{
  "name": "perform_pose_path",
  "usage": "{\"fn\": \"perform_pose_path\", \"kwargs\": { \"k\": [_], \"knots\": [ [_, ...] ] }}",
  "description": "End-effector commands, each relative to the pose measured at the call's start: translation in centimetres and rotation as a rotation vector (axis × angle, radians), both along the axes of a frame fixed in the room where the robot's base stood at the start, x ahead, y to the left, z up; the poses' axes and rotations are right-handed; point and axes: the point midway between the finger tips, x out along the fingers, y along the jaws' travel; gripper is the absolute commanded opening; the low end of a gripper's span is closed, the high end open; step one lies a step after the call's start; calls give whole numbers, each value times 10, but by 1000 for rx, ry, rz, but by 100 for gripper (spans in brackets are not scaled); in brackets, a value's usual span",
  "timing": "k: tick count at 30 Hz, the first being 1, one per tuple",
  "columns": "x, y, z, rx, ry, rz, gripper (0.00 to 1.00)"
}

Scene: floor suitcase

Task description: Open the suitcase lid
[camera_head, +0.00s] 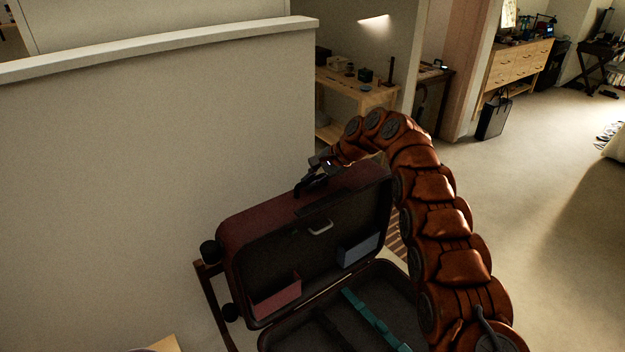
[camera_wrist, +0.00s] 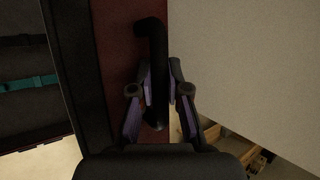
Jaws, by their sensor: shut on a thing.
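The dark red suitcase lid (camera_head: 290,250) stands raised and tilted back above the suitcase base (camera_head: 385,282), so the dark inside of both shows in the head view. My gripper (camera_head: 318,178) is at the lid's upper edge, partly hidden by its small size and the dark. In the wrist view my gripper (camera_wrist: 161,88) is shut on the black handle (camera_wrist: 153,35), which runs between the fingers along the red lid edge (camera_wrist: 115,60). A teal strap (camera_head: 374,319) lies across the base. Part of the base is hidden behind my arm.
A pale wall (camera_head: 150,160) stands close behind and left of the suitcase. A dark wooden stand (camera_head: 212,300) shows at its left side. A wooden table (camera_head: 365,95) with small items is behind. Open carpet (camera_head: 545,210) lies to the right.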

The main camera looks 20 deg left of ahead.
Motion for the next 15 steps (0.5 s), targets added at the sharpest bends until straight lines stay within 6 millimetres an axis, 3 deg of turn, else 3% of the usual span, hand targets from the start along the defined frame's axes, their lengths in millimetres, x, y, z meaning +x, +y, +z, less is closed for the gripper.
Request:
{"fn": "perform_pose_path", "kwargs": {
  "k": [15],
  "knots": [
    [9, 5, -1, 4, -2, -13, 0]
  ]
}}
